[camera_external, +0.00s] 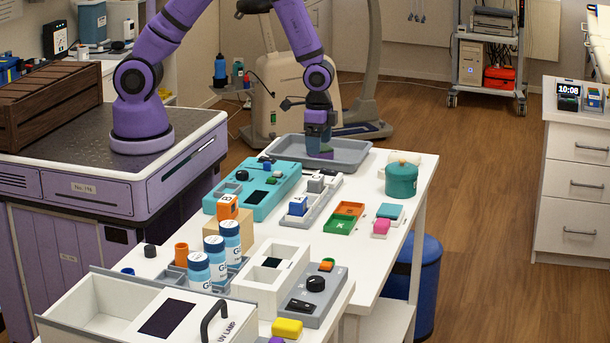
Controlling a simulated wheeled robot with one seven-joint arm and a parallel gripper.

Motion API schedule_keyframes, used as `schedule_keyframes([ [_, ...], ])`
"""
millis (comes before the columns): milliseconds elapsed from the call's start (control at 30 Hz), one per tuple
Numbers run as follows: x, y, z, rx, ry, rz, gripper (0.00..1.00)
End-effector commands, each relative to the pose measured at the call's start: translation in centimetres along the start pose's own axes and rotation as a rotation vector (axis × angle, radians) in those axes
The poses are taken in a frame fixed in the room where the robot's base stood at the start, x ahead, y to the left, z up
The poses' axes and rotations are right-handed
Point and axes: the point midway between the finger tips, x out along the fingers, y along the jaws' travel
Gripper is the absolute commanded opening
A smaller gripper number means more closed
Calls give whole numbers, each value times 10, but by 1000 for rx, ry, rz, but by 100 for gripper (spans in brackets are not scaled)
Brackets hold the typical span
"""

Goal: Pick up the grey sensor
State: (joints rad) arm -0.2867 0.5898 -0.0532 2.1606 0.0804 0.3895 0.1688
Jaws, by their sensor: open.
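My gripper (319,147) points down over the grey tray (358,165) at the far end of the white table. It is open. Greenish and purple surfaces show at its tips; I cannot tell whether they are the fingers or small things in the tray. No thing stands out clearly as the grey sensor. A small grey-and-white piece (316,184) sits on the light grey rack in front of the tray, and I cannot tell whether it is the sensor. The tray floor directly behind my gripper is hidden.
A turquoise device (252,190) stands left of the rack, and a teal lidded pot (401,181) stands to the right. An orange-and-green tray (344,217), white-capped bottles (230,240) and a grey knob box (312,297) are nearer.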

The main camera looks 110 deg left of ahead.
Motion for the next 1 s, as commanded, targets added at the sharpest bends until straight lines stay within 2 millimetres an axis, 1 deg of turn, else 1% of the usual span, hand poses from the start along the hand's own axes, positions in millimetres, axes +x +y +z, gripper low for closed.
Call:
schedule_keyframes([
  [167,18,-1,0,0,-6,3,89],
  [400,51,-1,1,0,-6,2,89],
  [667,67,-1,2,-1,-5,2,89],
  [867,95,-2,8,-1,-6,3,89],
  [1000,108,-2,7,0,-4,2,89],
])
